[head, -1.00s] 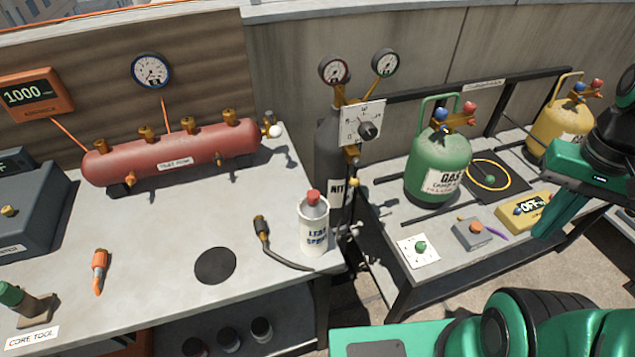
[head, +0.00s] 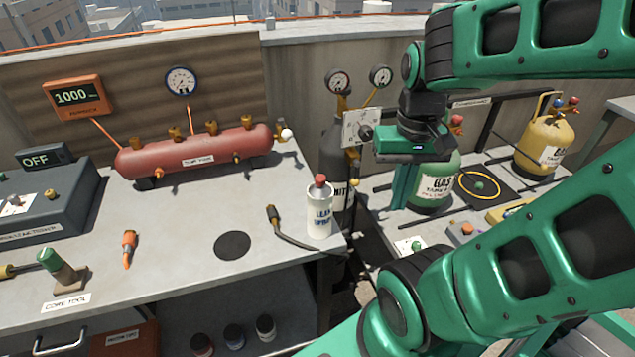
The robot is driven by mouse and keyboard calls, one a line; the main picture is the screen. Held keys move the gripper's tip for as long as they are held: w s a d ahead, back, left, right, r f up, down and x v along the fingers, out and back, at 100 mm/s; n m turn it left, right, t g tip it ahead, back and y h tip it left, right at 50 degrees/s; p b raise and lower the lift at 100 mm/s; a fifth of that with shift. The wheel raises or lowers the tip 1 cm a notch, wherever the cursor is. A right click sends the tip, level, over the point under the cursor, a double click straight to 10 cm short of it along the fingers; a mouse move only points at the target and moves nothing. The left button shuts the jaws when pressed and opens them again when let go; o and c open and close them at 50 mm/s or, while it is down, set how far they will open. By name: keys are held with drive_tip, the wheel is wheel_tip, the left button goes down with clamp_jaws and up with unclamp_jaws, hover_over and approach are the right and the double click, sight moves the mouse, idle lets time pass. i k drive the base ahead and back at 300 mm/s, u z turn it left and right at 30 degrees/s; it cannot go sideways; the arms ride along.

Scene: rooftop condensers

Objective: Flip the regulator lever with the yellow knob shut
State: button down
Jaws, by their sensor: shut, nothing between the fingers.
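The nitrogen regulator's white plate with a black dial (head: 362,132) sits on the dark nitrogen cylinder (head: 332,160) at the bench's right end. Two round gauges stand above it. A small yellow knob (head: 355,182) shows low at the cylinder's right side, below brass fittings; its lever is too small to read clearly. My gripper (head: 401,206) points down, shut and empty, to the right of the yellow knob and apart from it in the picture. It hides part of the green gas cylinder (head: 436,183).
A red tank (head: 195,150) stands at the back of the left bench. A yellow cylinder (head: 545,145) is far right. The left bench's middle is mostly clear.

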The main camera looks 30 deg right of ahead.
sight(355, 181)
drive_tip(key=k, duration=0.95)
drive_tip(key=z, duration=0.5)
drive_tip(key=i, duration=0.95)
